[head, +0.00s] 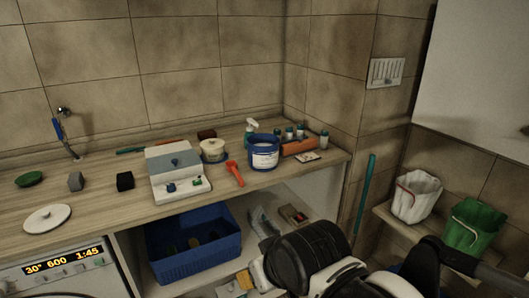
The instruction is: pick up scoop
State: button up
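A small orange-red tool with a handle (234,173) lies on the wooden counter, in front of the blue-and-white tub; it may be the scoop, but its shape is too small to be sure. A pale grey, trough-like object (263,222) lies on the lower shelf, right of the blue crate; I cannot tell whether it is a scoop. Black and white links of my arm fill the bottom right, over part of the shelf. I cannot make out my gripper's fingers. Nothing is seen touching either object.
The blue-and-white tub (264,153), a cream tub (213,150), a spray bottle (250,132) and an orange rack (299,146) crowd the counter's right end. A blue crate (194,265) stands below. White (416,196) and green (470,226) buckets stand right.

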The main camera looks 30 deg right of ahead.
aim_at(230, 165)
jog(key=i+l+z, duration=0.25)
jog(key=i, duration=0.2)
jog(key=i+l+z, duration=0.3)
jog(key=i, duration=0.2)
jog(key=j, duration=0.05)
